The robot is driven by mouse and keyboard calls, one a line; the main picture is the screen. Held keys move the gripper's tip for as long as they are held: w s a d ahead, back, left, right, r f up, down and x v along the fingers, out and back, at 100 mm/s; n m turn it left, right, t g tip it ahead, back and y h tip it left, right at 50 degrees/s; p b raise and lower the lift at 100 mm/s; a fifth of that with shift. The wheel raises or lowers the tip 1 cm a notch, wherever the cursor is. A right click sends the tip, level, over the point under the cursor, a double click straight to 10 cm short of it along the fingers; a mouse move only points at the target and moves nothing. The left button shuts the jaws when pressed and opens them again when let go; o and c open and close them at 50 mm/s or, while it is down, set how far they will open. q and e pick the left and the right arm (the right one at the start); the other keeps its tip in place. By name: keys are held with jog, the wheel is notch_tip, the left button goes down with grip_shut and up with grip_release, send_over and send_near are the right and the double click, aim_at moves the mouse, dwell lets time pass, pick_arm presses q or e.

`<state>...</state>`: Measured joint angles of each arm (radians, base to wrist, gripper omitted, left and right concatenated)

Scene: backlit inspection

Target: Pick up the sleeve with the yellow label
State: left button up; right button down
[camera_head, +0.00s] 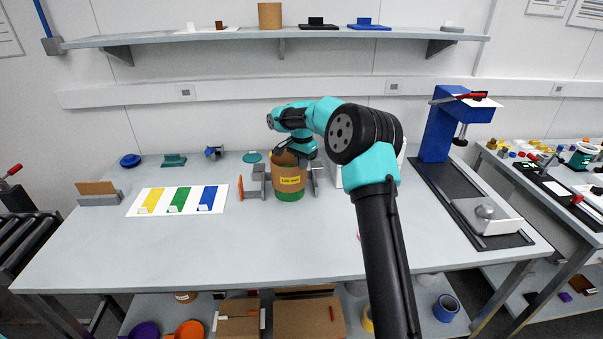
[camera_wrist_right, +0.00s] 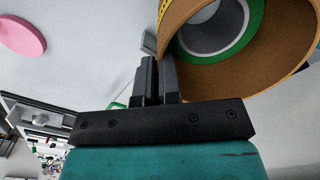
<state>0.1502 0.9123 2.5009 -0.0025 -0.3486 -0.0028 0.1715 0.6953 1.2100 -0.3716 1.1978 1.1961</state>
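The brown sleeve with the yellow label (camera_head: 290,184) stands upright at the back middle of the table, with a green band (camera_head: 289,196) at its foot. My right gripper (camera_head: 289,152) is at its upper rim, partly hidden by my arm. In the right wrist view the sleeve's open mouth (camera_wrist_right: 290,50) shows a green ring and grey core inside. There the fingers of my right gripper (camera_wrist_right: 159,62) are close together at the rim, apparently with the thin wall between them. My left gripper is not in view.
Grey fixture parts (camera_head: 258,178) flank the sleeve. A white card with yellow, green and blue stripes (camera_head: 165,212) lies left of it. A blue press (camera_head: 440,140) stands at the right. The table's front left is clear. A shelf (camera_head: 220,36) runs above.

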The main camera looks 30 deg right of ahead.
notch_tip(320, 180, up, 13)
dwell(0.7)
